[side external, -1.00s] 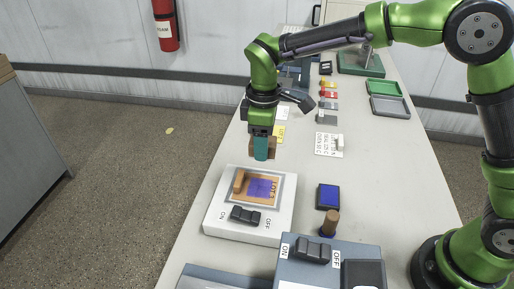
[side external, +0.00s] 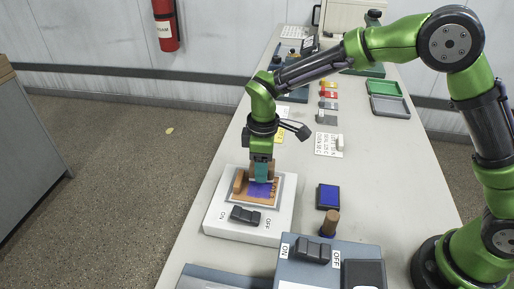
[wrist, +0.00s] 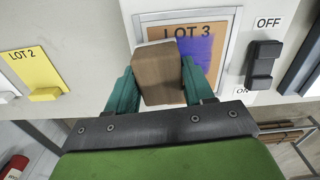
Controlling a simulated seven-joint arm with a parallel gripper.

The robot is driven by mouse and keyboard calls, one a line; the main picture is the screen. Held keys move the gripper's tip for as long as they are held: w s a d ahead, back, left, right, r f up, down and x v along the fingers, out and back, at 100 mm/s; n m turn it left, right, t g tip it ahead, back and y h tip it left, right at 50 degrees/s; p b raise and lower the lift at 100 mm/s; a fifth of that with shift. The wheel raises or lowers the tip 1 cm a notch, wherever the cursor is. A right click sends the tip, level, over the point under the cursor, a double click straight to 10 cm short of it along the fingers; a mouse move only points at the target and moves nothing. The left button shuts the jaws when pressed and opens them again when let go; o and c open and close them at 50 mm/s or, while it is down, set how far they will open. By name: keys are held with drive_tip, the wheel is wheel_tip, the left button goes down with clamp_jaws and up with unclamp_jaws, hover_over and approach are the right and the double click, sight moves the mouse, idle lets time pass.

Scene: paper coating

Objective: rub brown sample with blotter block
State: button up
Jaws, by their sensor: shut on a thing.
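The brown sample (side external: 265,200), a sheet marked LOT 3 with a blue-purple patch, lies in a light frame on a white device. It also shows in the wrist view (wrist: 188,30). My gripper (side external: 261,174) has teal fingers shut on a brown block (wrist: 158,75), seemingly the blotter block. The block is at the sample's far edge in the side view, beside the purple patch in the wrist view. It hides part of the sheet. I cannot tell whether it touches the sheet.
The white device (side external: 220,214) has a black ON/OFF switch (side external: 245,215). A blue ink pad (side external: 328,196) and a wooden-handled stamp (side external: 331,222) stand to its right. A yellow LOT 2 card (wrist: 36,70) lies nearby. The table's middle right is clear.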

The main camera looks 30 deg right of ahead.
sight(257, 199)
drive_tip(key=shift+s+a+f, duration=0.5)
drive_tip(key=shift+c, duration=0.3)
drive_tip(key=shift+s+a, duration=1.85)
drive_tip(key=shift+s, duration=0.05)
drive_tip(key=shift+w+d, duration=2.3)
drive_tip(key=shift+d, duration=0.05)
wheel_tip(257, 199, up, 2)
drive_tip(key=shift+w+r, duration=0.1)
drive_tip(key=shift+w, duration=0.05)
drive_tip(key=shift+r, duration=3)
